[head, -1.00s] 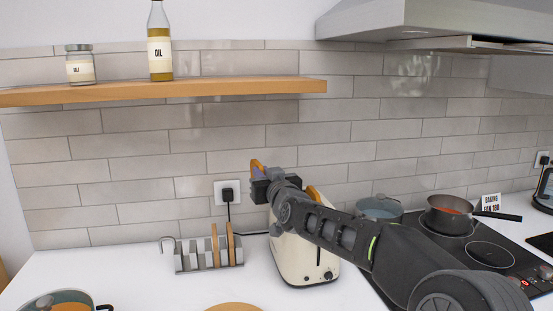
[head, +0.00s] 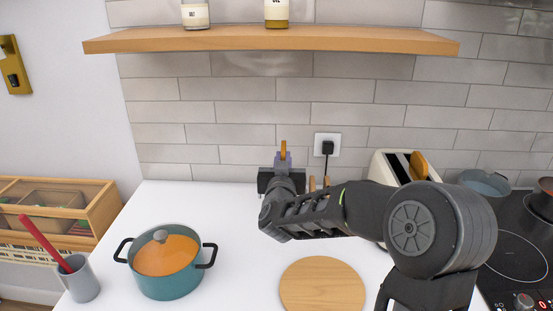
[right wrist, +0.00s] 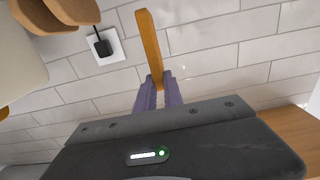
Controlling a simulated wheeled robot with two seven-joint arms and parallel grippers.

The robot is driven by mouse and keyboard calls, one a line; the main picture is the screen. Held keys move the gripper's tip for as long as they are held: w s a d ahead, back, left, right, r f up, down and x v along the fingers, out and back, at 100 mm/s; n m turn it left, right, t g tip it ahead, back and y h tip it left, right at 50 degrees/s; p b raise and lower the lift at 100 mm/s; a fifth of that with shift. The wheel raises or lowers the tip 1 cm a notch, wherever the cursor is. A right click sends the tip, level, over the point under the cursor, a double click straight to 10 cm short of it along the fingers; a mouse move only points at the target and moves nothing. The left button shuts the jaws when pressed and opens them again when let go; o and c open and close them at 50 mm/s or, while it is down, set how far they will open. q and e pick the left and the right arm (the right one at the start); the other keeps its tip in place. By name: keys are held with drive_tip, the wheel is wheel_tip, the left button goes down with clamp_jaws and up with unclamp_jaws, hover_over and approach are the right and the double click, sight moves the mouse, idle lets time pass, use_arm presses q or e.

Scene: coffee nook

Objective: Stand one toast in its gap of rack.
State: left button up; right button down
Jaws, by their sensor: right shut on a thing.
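My right gripper (head: 283,162) is shut on a toast (head: 283,147), which it holds upright and edge-on above the counter, in front of the tiled wall. In the right wrist view the toast (right wrist: 149,42) stands out from between the purple fingers (right wrist: 158,88). The rack is almost wholly hidden behind my right arm in the head view. Two toasts (head: 326,182) standing in it peek out just right of the gripper. My left gripper is not in view.
A cream toaster (head: 381,165) with a toast (head: 419,164) in it stands right of the rack. A teal pot (head: 167,280) with an orange lid and a round wooden board (head: 322,288) are in front. A wooden shelf (head: 270,39) hangs above.

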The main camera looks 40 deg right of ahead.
drive_tip(key=shift+w, duration=0.1)
drive_tip(key=shift+f, duration=0.15)
drive_tip(key=shift+f+b, duration=1.7)
drive_tip(key=shift+f, duration=0.5)
drive_tip(key=shift+f+b, duration=1.35)
drive_tip(key=shift+b, duration=0.05)
drive_tip(key=c, duration=1.4)
unclamp_jaws()
drive_tip(key=shift+a, duration=0.1)
